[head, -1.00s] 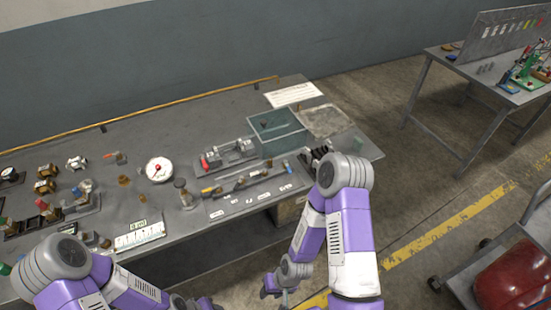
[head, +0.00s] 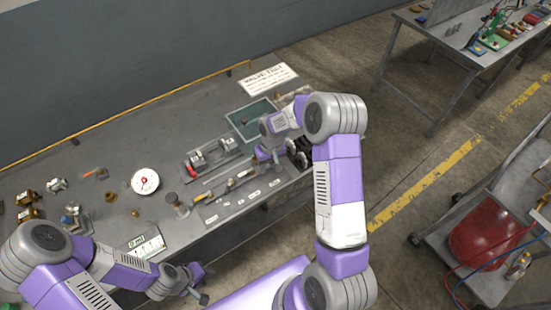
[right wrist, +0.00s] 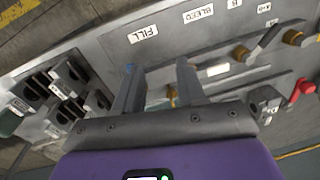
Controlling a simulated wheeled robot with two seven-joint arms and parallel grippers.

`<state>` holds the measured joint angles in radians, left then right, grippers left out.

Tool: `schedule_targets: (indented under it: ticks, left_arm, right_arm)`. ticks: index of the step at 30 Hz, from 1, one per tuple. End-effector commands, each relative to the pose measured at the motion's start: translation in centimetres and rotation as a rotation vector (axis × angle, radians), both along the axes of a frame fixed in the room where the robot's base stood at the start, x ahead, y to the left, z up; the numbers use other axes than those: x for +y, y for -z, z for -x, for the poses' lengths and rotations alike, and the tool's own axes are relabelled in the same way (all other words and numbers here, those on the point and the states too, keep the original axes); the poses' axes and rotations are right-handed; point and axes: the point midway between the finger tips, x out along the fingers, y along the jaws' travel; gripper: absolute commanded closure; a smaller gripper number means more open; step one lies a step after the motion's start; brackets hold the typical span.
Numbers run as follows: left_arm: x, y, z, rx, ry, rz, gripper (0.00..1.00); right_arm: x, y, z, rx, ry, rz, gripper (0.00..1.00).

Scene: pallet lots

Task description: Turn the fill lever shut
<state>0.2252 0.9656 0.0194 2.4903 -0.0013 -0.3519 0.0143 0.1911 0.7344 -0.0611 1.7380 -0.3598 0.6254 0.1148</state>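The white FILL label (right wrist: 145,33) lies on the grey valve panel (right wrist: 175,48) in the right wrist view. My right gripper (right wrist: 157,78) is open over the panel near this label, with its two fingers apart. A yellow-brown fitting (right wrist: 172,96) and a bit of blue show between the fingers. I cannot tell whether this is the fill lever or whether a finger touches it; the gripper body hides the rest. In the head view the right arm covers that end of the panel. My left gripper (head: 205,284) is away in front of the bench, apparently open and empty.
More yellow-brown valve fittings (right wrist: 242,53) and a red-handled part (right wrist: 303,89) line the panel. A block of dark sockets (right wrist: 72,80) is beside the gripper.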

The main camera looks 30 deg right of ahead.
Motion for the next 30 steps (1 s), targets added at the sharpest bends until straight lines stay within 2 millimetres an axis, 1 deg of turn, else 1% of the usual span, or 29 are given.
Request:
schedule_targets:
  ticks: [1,3,5,7,10,18,21,25,30]
  left_arm:
    - [0.0,0.0,0.0,-0.001,0.0,0.0,0.6]
    - [0.0,-0.1,0.0,-0.001,0.0,0.0,0.6]
    - [0.0,-0.1,0.0,-0.001,0.0,0.0,0.6]
    - [0.0,-0.1,0.0,-0.001,0.001,0.0,0.6]
    - [0.0,-0.2,0.0,-0.001,0.001,0.0,0.6]
    - [0.0,-0.5,0.0,-0.001,0.001,0.0,0.6]
    - [0.0,-0.5,0.0,-0.001,0.001,0.0,0.6]
    - [0.0,-0.6,0.0,-0.001,0.001,0.0,0.6]
    - [0.0,-0.6,0.0,-0.001,0.001,0.0,0.6]
  right_arm:
    - [-1.4,-1.5,-0.9,-0.003,0.005,0.03,0.6]
    - [-2.7,-2.8,-1.6,0.004,0.011,0.062,0.6]
    - [-3.5,-3.5,-1.8,0.009,0.014,0.08,0.6]
    - [-3.9,-3.7,-1.9,0.014,0.017,0.09,0.6]
    - [-4.0,-2.7,-1.9,0.02,0.017,0.093,0.6]
    - [-4.0,1.6,-1.8,0.019,0.018,0.091,0.6]
    - [-4.0,2.7,-1.9,0.017,0.017,0.091,0.6]
    - [-4.0,3.4,-1.9,0.016,0.017,0.091,0.6]
    - [-4.0,3.5,-1.9,0.015,0.017,0.091,0.6]
